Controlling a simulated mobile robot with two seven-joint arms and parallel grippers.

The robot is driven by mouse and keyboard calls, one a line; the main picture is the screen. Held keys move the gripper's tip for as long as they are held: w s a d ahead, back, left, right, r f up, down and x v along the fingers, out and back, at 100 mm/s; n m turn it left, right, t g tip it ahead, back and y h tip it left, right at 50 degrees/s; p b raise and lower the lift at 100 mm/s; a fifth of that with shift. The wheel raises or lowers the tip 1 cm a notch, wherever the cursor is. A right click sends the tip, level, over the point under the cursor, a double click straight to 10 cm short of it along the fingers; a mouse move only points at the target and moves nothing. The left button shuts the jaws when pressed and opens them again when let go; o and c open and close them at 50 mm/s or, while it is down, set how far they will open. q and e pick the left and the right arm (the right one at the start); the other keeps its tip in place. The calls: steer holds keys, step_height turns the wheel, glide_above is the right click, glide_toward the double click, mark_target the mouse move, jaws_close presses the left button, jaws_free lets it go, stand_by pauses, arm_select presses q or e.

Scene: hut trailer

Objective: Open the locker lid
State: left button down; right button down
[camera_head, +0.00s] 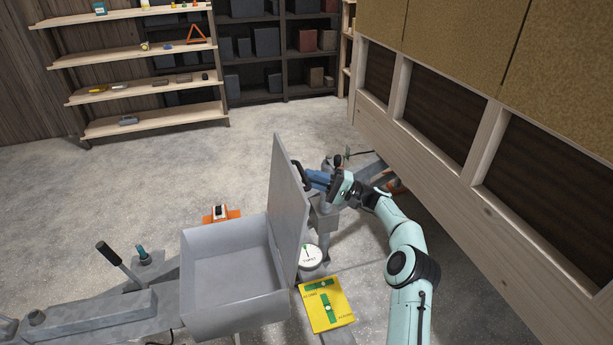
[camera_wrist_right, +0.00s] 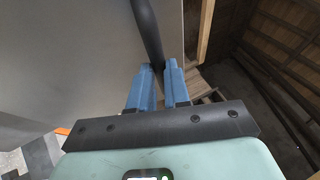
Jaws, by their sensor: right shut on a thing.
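The grey locker (camera_head: 225,304) is an open-topped box on the trailer's front frame, and its empty inside shows. Its flat grey lid (camera_head: 286,195) stands about upright along the box's right side. A black bar handle (camera_wrist_right: 147,30) is on the lid's outer face. My right gripper (camera_head: 309,178) comes from the right and has its blue fingers at this handle. In the right wrist view the gripper (camera_wrist_right: 158,85) is shut on the handle, with the lid (camera_wrist_right: 65,60) filling the left. My left gripper is out of view.
A yellow panel (camera_head: 342,311) with green slots and a round white dial (camera_head: 311,256) are right of the locker. The wooden hut wall (camera_head: 480,190) bounds the right. An orange item (camera_head: 235,214) lies behind the locker. Shelves (camera_head: 160,122) stand at the back; the floor between is clear.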

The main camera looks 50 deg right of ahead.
steer(key=shift+s+d, duration=0.15)
steer(key=shift+d, duration=0.2)
steer(key=c, duration=1.1)
jaws_free()
steer(key=shift+f, duration=0.1)
steer(key=v, duration=1.3)
steer(key=shift+f, duration=0.35)
